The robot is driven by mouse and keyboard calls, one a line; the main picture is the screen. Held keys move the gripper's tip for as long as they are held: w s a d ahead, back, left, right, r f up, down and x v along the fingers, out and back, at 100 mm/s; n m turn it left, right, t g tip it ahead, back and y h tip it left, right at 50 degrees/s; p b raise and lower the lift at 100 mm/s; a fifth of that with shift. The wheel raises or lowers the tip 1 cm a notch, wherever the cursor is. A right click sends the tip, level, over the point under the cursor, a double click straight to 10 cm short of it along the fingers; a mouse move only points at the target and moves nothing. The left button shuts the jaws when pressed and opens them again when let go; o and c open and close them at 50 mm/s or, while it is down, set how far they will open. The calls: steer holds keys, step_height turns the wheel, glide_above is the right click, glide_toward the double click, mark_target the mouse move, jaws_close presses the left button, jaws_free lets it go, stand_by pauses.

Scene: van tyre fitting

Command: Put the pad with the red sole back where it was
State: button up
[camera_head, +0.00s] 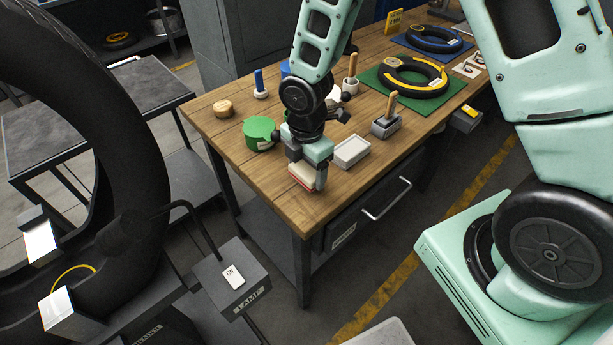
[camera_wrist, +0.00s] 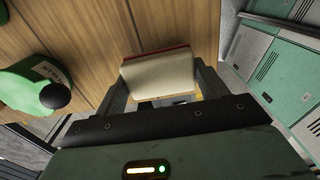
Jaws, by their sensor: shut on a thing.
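The pad (camera_wrist: 158,74) is cream with a red edge at its far side, and it sits between the two fingers of my gripper (camera_wrist: 160,88) in the wrist view. In the head view my gripper (camera_head: 309,172) is shut on the pad, whose cream and red edge (camera_head: 301,181) shows low at the left of the fingers. It is over the front left part of the wooden workbench (camera_head: 240,165). The head view does not show clearly whether the pad touches the bench top. Most of the sole is hidden.
A green container (camera_head: 260,133) stands left of my gripper, and a pale grey tray (camera_head: 351,152) is close on its right. A grey holder with a wooden-handled tool (camera_head: 386,125) stands farther right. A round wooden piece (camera_head: 222,108) lies at the left. The front left bench corner is clear.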

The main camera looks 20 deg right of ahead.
mark_target(307, 169)
steer(key=shift+f, duration=1.65)
steer(key=shift+f, duration=0.15)
steer(key=o, duration=0.9)
steer(key=shift+o, duration=0.2)
step_height(307, 169, up, 12)
steer(key=s+a+r+m, duration=0.3)
steer(key=s+r+m, duration=0.2)
steer(key=s, duration=0.5)
steer(key=s+a+r+m, duration=0.3)
steer(key=s+r+m, duration=0.2)
steer(key=s+m, duration=0.4)
steer(key=shift+s+y, duration=0.3)
steer(key=shift+s, duration=0.2)
